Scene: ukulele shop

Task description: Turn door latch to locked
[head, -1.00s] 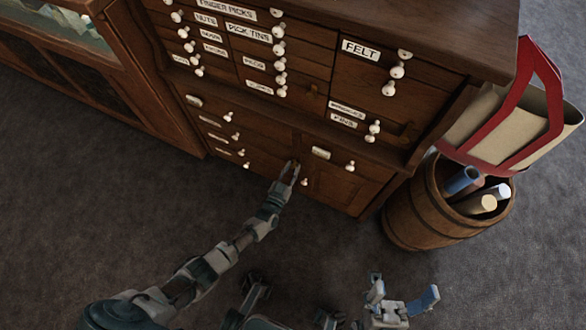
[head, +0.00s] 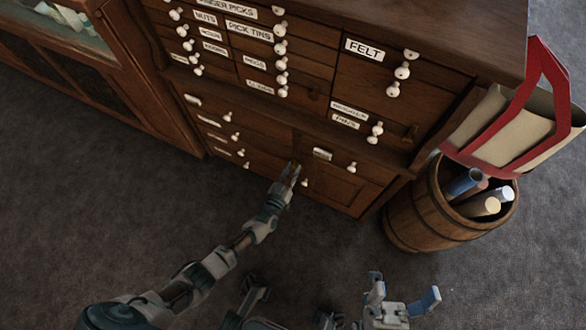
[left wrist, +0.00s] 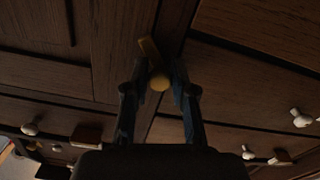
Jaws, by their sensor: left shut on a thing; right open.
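The door latch (left wrist: 158,82) is a small brass piece with a round end and a flat bar, seen at the middle of the left wrist view. Its bar tilts up and to the left there, across the seam by the door edge. My left gripper (head: 293,172) is at the lower cabinet door (head: 338,186), shut on the latch, with one finger on each side. In the head view its fingers mostly hide the latch. My right gripper (head: 405,301) is open and empty, low in the head view, away from the cabinet.
The wooden cabinet (head: 300,122) has several labelled drawers with white knobs. A white knob (head: 304,183) sits close beside my left gripper. A barrel (head: 408,213) with rolled tubes and a red-handled bag (head: 505,135) stand at the right.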

